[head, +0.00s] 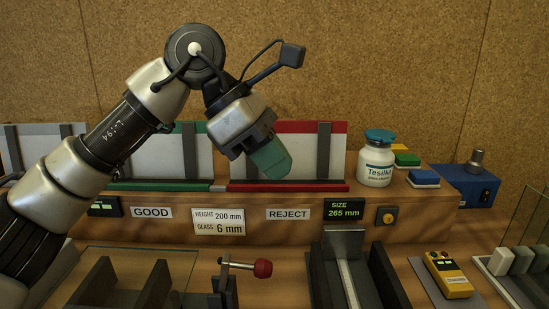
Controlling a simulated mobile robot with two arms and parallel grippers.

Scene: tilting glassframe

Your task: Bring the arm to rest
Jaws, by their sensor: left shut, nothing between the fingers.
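My left arm comes in from the left and bends down at its elbow joint near the top. My left gripper (276,165) is shut and empty, with green fingertips pointing down and right. It hangs in front of the red-edged frame (296,150) above the REJECT label (288,214), and I cannot tell if it touches anything. My right gripper is not in view.
A white jar (376,165) stands right of the gripper, beside coloured blocks (423,177) and a blue box (470,185). In front are a red-knobbed lever (262,268), a grey clamp (345,245), a yellow device (447,275) and a glass pane (527,218).

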